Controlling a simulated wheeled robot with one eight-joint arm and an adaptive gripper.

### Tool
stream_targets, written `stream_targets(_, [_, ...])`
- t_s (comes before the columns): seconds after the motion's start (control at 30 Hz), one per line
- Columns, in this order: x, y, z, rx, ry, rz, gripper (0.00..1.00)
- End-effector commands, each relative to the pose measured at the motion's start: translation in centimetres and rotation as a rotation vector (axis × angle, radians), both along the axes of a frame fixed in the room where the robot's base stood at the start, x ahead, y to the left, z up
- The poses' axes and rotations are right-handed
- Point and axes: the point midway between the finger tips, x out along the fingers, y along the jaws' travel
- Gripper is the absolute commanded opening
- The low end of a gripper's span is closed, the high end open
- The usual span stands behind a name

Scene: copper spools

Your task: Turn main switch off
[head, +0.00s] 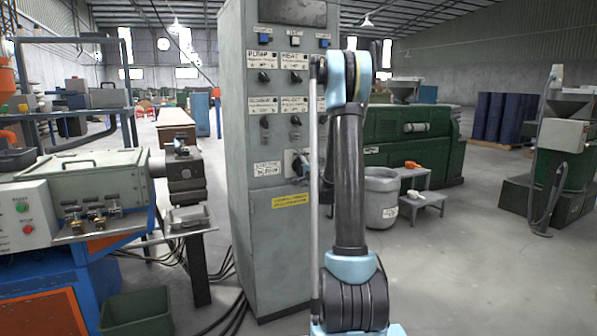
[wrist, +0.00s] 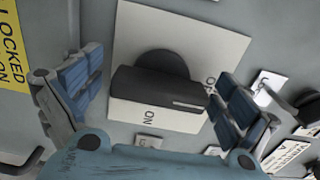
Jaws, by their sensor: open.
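The main switch (wrist: 150,90) is a black rotary knob with a bar handle on a pale plate (wrist: 190,40) in the wrist view. A white line marks the right end of the bar. "ON" is printed below the bar, and a partly covered label starting with "O" is by its right end. My gripper (wrist: 155,92) is open, with one blue-padded finger left of the bar and one right of it. The right finger is very close to the bar's end; I cannot tell whether it touches.
The switch is on a tall grey control cabinet (head: 285,245) with several small knobs above it. A yellow label (head: 290,200) is below it. A blue and green machine (head: 75,190) stands left; a grey bin (head: 381,198) and step (head: 422,200) stand right.

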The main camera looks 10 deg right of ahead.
Motion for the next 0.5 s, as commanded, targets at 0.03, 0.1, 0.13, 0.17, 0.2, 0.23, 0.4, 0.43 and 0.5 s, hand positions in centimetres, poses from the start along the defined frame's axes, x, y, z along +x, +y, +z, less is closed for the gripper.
stream_targets(0.03, [-0.1,-0.1,0.0,0.000,0.000,0.000,0.97])
stream_targets(0.1, [-0.4,-0.2,0.0,0.000,0.000,-0.001,0.97])
stream_targets(0.13, [-0.6,-0.3,0.0,0.000,0.000,-0.001,0.97])
stream_targets(0.17, [-0.9,-0.4,0.0,0.001,0.000,-0.001,0.97])
stream_targets(0.2, [-1.4,-0.5,0.0,0.001,0.000,-0.001,0.97])
stream_targets(0.23, [-1.8,-0.6,0.0,0.001,0.000,-0.001,0.97])
stream_targets(0.4, [-4.8,-1.7,0.0,0.000,0.000,-0.002,0.97])
stream_targets(0.43, [-5.4,-1.8,0.0,0.000,0.000,-0.002,0.97])
stream_targets(0.5, [-6.7,-2.3,-0.1,0.001,0.000,-0.003,0.97])
